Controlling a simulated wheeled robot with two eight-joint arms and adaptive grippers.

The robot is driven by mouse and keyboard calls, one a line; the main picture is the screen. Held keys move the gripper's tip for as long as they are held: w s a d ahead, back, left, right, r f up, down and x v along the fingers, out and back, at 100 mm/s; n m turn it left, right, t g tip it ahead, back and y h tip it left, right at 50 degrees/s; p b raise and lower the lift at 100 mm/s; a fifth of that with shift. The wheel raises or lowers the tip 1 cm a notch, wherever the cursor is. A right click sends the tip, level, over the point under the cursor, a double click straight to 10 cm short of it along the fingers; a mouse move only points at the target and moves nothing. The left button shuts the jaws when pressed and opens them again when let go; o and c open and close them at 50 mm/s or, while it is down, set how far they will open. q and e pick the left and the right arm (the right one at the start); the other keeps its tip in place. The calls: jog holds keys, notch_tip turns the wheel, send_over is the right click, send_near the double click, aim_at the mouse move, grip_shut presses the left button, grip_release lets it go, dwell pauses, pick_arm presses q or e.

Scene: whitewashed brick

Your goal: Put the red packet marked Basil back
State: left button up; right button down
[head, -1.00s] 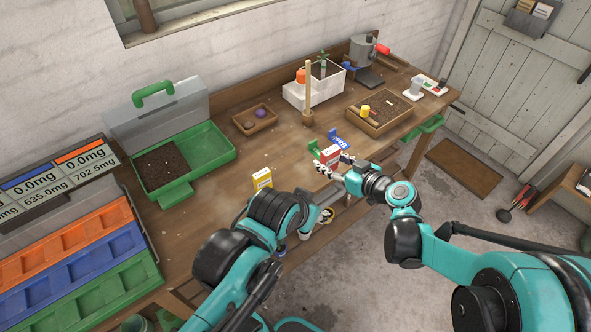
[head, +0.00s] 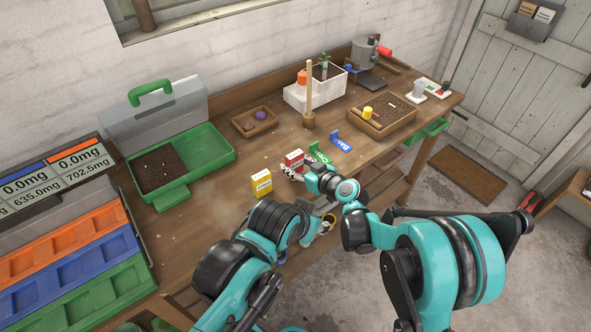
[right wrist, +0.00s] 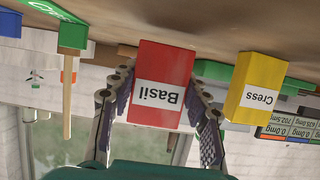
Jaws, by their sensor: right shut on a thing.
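The red packet marked Basil (head: 294,159) is held by my right gripper (head: 291,171) near the front edge of the bench. In the right wrist view the Basil packet (right wrist: 162,85) appears upside down, with the fingers of my right gripper (right wrist: 160,105) on both sides of it. I cannot tell whether its base touches the bench.
A yellow packet marked Cress (head: 261,183) stands left of the Basil packet. A green soil tray (head: 210,150) is at left, a wooden seed tray (head: 400,120) at right.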

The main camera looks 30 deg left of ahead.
jog(key=shift+f, duration=0.7)
jog(key=c, duration=0.8)
grip_release()
jog(key=shift+f, duration=0.1)
jog(key=shift+o, duration=0.2)
